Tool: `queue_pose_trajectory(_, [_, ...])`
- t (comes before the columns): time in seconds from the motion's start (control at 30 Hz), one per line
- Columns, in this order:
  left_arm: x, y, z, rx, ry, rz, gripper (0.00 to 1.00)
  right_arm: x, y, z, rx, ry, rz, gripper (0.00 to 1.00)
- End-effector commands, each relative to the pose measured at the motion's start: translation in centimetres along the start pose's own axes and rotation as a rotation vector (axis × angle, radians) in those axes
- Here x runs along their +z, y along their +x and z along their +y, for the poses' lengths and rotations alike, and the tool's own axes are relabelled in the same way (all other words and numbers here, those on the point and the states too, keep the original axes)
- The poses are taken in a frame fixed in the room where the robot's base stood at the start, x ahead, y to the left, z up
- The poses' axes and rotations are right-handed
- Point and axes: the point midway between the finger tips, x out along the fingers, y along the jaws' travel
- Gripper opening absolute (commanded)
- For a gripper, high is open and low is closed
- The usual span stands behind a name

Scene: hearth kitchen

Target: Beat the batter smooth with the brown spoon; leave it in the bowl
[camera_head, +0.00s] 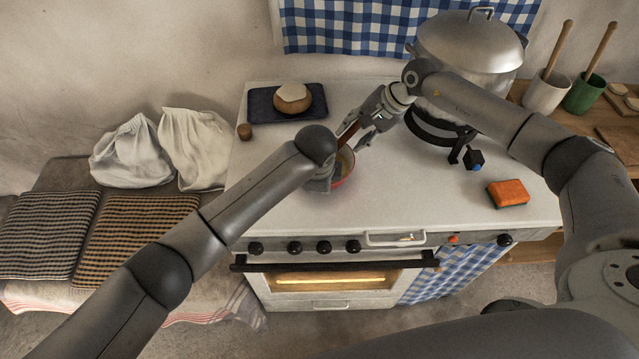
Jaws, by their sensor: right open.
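The red-rimmed bowl (347,170) stands on the pale stove top, partly hidden by my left arm. A little tan batter shows inside. A short brown piece, probably the brown spoon's handle (346,136), shows above the bowl at my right gripper. My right gripper (353,135) is open just above the bowl's far side, its fingers around or beside that piece; I cannot tell which. My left gripper (322,182) is at the bowl's left side, mostly hidden by its own arm. Whether it grips the rim cannot be seen. The spoon's lower end is hidden.
A large lidded pot (468,48) stands at the back right. An orange sponge (508,193) lies front right. The stove's front middle is clear.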

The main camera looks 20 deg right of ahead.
Motion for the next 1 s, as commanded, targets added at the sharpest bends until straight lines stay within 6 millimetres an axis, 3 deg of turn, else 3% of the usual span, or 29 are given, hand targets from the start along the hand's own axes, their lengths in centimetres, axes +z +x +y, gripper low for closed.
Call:
queue_pose_trajectory(0.27, [0.3,0.1,0.1,0.005,-0.003,-0.006,0.00,-0.3,-1.3,-0.1,-0.005,0.002,0.005,0.42])
queue_pose_trajectory(0.7, [0.3,0.2,0.2,0.006,-0.004,-0.007,0.00,-0.2,-9.9,0.1,-0.003,0.002,0.004,0.42])
queue_pose_trajectory(1.0, [0.3,0.2,0.2,0.006,-0.004,-0.007,0.00,-0.1,-12.1,0.1,-0.002,0.001,0.001,0.42])
